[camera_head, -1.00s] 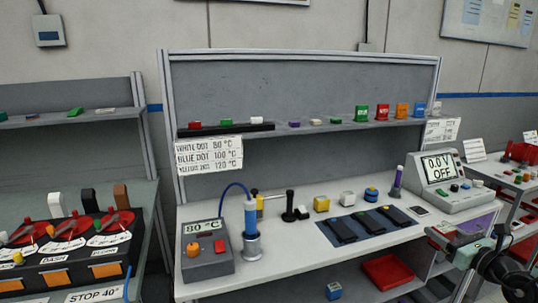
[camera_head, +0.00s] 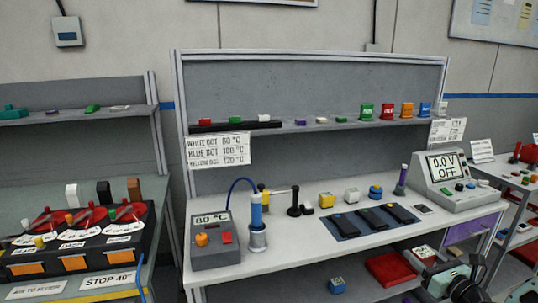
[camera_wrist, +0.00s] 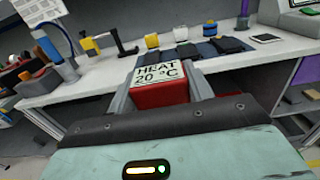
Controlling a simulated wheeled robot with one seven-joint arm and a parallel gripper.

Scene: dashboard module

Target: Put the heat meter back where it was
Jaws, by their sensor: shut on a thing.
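The heat meter (camera_wrist: 158,86) is a red block with a white face reading "HEAT 20 °C". In the wrist view it sits between the two grey fingers of my gripper (camera_wrist: 160,92), which is shut on it. In the head view my gripper (camera_head: 432,262) is at the lower right, in front of the workbench, with the red and white meter (camera_head: 427,253) at its tip. The meter is held clear of the white worktop (camera_head: 300,240), near its front edge. The lower part of the meter is hidden by my gripper.
The worktop holds a temperature box (camera_head: 213,245), a blue cylinder (camera_head: 256,215), a dark mat (camera_head: 345,230) with black modules and a voltage meter (camera_head: 455,180). A red tray (camera_head: 390,268) lies on the lower shelf. Bare worktop shows in front of the mat.

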